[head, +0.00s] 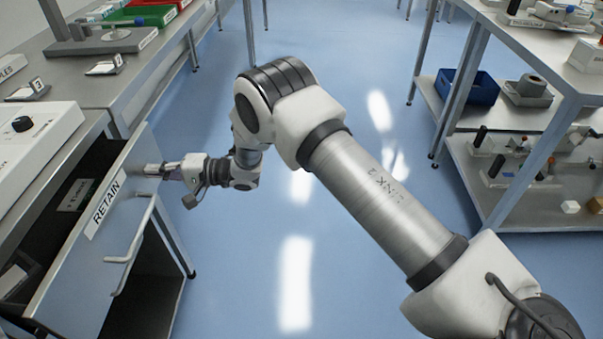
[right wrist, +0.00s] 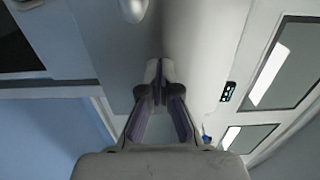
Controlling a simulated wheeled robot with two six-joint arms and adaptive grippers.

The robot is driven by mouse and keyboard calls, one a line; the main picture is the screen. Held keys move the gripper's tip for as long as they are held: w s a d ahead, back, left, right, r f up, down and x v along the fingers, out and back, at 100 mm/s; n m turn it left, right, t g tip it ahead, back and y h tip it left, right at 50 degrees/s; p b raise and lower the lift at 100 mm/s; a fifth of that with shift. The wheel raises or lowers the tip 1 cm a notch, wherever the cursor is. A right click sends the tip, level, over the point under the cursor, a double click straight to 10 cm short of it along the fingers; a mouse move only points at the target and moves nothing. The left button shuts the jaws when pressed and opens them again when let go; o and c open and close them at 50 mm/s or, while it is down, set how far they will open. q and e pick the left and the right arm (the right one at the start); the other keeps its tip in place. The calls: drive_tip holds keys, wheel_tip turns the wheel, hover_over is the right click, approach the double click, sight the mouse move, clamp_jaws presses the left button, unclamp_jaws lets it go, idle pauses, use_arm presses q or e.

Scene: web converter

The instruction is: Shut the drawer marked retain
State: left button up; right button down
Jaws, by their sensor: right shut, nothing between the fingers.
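The drawer marked RETAIN (head: 75,262) stands open at the left in the head view. Its white label (head: 104,207) and bar handle (head: 133,250) are on the grey front, and dark inner space with a few items shows behind it. My right gripper (head: 152,169) is shut and empty, with its fingertips at the far upper part of the drawer front, beside the label and beyond the handle. Whether they touch the front I cannot tell. In the right wrist view the closed fingertips (right wrist: 158,72) point at a pale grey surface. My left gripper is not in view.
A white box with a black knob (head: 22,124) sits on the bench above the drawer. Further back are a green tray (head: 138,16) and small numbered cards. A shelf rack with a blue bin (head: 470,88) stands at the right. The blue floor between is clear.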

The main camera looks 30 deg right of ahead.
drive_tip(key=b+x, duration=0.1)
drive_tip(key=x, duration=0.8)
drive_tip(key=shift+w+a+f+b, duration=0.1)
drive_tip(key=shift+b, duration=0.25)
drive_tip(key=shift+w+a, duration=0.1)
drive_tip(key=shift+a, duration=0.05)
drive_tip(key=shift+r, duration=0.25)
drive_tip(key=shift+r, duration=0.15)
